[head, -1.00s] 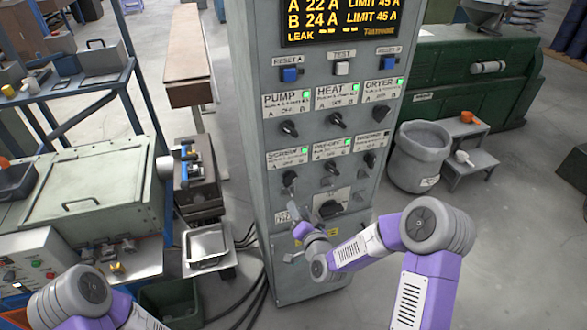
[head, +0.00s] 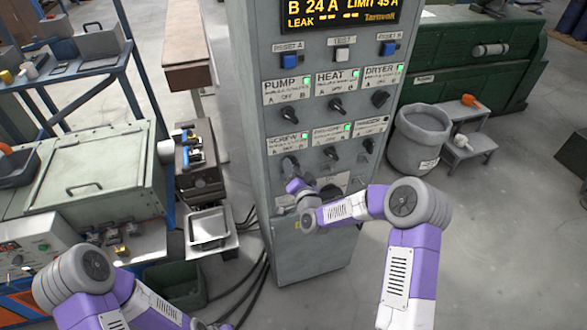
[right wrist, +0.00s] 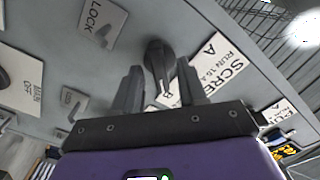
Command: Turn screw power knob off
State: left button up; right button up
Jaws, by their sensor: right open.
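The SCREW knob is a dark lever-shaped knob under the SCREW label (head: 288,144) on the grey cabinet; a green lamp (head: 305,135) is lit beside that label. In the right wrist view the knob (right wrist: 157,57) has its long handle running toward the letter B. My right gripper (right wrist: 159,80) is open, one finger on each side of the knob's lower end; I cannot tell whether either touches it. In the head view the right gripper (head: 292,170) is at the SCREW knob and partly covers it. My left arm shows at lower left, its gripper out of view.
Other knobs, such as the PUMP knob (head: 289,114) and HEAT knob (head: 336,105), sit above. A large dark switch (head: 331,193) is just right of my right wrist. A metal tray (head: 208,228) and cables lie left of the cabinet.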

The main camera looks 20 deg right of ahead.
grip_shut()
jog(key=shift+a+n+b, duration=0.15)
jog(key=shift+n+b, duration=4.25)
jog(key=shift+b, duration=1.4)
jog(key=shift+r, duration=0.1)
grip_release()
